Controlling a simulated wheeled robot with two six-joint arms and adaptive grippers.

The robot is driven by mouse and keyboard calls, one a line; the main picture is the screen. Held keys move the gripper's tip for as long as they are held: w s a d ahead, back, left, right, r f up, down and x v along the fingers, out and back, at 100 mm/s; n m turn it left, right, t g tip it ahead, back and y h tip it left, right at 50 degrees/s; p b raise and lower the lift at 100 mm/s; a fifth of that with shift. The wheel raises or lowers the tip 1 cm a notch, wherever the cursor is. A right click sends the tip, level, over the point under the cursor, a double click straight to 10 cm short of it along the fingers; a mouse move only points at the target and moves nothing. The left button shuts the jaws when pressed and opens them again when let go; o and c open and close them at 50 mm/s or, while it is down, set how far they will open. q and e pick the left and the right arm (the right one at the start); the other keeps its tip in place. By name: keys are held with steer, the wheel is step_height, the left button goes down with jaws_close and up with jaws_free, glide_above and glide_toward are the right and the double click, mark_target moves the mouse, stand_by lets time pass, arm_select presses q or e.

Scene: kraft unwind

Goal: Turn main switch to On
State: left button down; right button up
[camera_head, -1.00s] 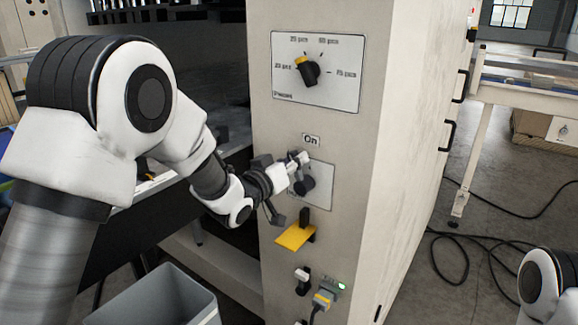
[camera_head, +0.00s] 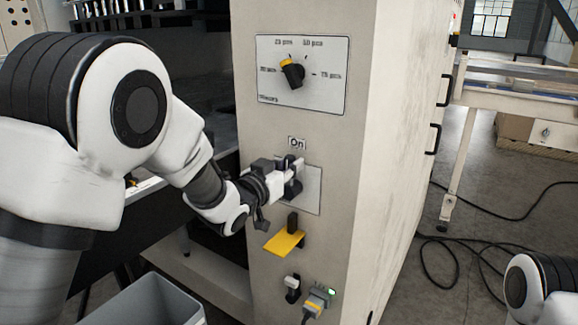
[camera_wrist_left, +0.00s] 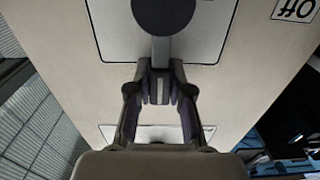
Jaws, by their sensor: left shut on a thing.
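The main switch has a round dark hub (camera_wrist_left: 165,14) with a handle that runs down from it in the left wrist view. It sits on a light plate (camera_head: 312,200) on the cabinet front, under the "On" label (camera_head: 297,143). My right gripper is out of view.
Above is a selector dial (camera_head: 292,74) with a yellow-marked knob. Below are a yellow-tagged black switch (camera_head: 285,242), a small switch (camera_head: 292,287) and a plug (camera_head: 318,301). A grey bin (camera_head: 150,303) stands lower left. Cables (camera_head: 450,250) lie on the right floor.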

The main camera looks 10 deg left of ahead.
arm_select(q)
steer(key=shift+f, duration=0.1)
steer(key=c, duration=1)
jaws_free()
steer(key=shift+c, duration=0.2)
steer(key=shift+s, duration=0.1)
steer(key=v, duration=1.2)
